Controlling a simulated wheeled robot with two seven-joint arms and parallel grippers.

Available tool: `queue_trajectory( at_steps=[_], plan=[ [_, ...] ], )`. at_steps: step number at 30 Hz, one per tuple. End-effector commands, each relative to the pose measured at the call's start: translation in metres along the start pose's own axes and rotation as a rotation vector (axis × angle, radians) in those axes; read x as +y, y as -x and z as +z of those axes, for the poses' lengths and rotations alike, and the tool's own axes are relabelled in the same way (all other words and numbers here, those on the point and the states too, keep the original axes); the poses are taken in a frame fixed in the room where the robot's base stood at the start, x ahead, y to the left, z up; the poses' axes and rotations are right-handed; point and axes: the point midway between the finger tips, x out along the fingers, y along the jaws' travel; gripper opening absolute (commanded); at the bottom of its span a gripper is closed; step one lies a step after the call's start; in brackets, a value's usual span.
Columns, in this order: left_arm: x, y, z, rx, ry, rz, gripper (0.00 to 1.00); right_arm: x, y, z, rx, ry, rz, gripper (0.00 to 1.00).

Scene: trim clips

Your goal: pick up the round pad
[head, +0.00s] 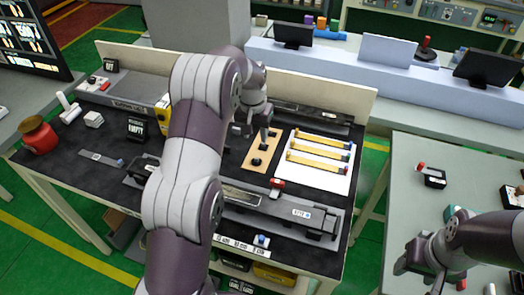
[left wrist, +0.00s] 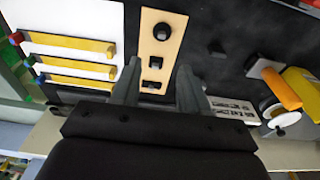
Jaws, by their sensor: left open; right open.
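A tan board (head: 249,165) lies on the black-topped bench and carries several small black pieces in a row. The dark round piece at its near end, which looks like the round pad (head: 256,161), also shows in the left wrist view (left wrist: 162,31) at the top of the board. Two squarish black pieces (left wrist: 155,62) sit further along. My left gripper (head: 264,134) hangs over the far part of the board; in the left wrist view its fingers (left wrist: 158,68) are apart with nothing between them. My right gripper (head: 442,281) is at the lower right, partly cut off, away from the board.
A white sheet with yellow strips (head: 320,147) lies right of the board. A grey rail fixture (head: 300,214) with a red part (head: 277,184) lies nearer. A red jar (head: 37,136) stands at the bench's left end. A grey table (head: 400,185) is at the right.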

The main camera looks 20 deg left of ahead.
Motion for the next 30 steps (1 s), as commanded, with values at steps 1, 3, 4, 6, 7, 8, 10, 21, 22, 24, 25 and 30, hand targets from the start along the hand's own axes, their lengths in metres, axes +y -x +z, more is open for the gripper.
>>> queue_trajectory(
  at_steps=[1, 3, 4, 6, 7, 8, 10, 21, 22, 24, 25, 30],
  plan=[
    [0.0, -0.01, 0.002, -0.007, 0.0, 0.001, 0.45, 0.0, 0.005, 0.0, 0.0, 0.0, 0.0, 0.56],
    [0.0, -0.026, 0.001, -0.006, 0.0, 0.001, 0.45, 0.0, 0.008, -0.001, 0.0, 0.0, 0.0, 0.56],
    [0.0, -0.033, 0.001, -0.006, 0.0, 0.001, 0.45, 0.0, 0.01, -0.001, 0.0, 0.0, 0.0, 0.56],
    [0.0, -0.046, 0.001, -0.005, 0.0, 0.001, 0.45, 0.0, 0.012, -0.001, 0.0, 0.0, 0.0, 0.56],
    [0.0, -0.05, 0.001, -0.003, 0.0, 0.0, 0.45, 0.0, 0.012, -0.001, 0.0, 0.0, 0.0, 0.56],
    [0.0, -0.054, 0.001, -0.002, 0.0, 0.0, 0.45, 0.0, 0.013, -0.001, 0.0, 0.0, 0.0, 0.56],
    [0.0, -0.061, 0.001, -0.004, 0.0, 0.0, 0.45, 0.0, 0.015, -0.002, 0.0, 0.0, 0.0, 0.56],
    [-0.001, -0.112, 0.003, -0.001, 0.0, 0.0, 0.45, 0.0, 0.032, -0.004, 0.0, 0.0, 0.0, 0.56],
    [-0.001, -0.112, 0.003, -0.001, 0.0, 0.0, 0.45, 0.0, 0.032, -0.004, 0.0, 0.0, 0.0, 0.56],
    [-0.001, -0.112, 0.003, -0.001, 0.0, 0.0, 0.45, 0.0, 0.032, -0.004, 0.0, 0.0, 0.0, 0.56],
    [-0.001, -0.112, 0.003, -0.001, 0.0, 0.0, 0.45, 0.0, 0.032, -0.004, 0.0, 0.0, 0.0, 0.56],
    [-0.001, -0.112, 0.003, -0.001, 0.0, 0.0, 0.0, 0.0, 0.032, -0.004, 0.0, 0.0, 0.0, 0.56]
  ],
)
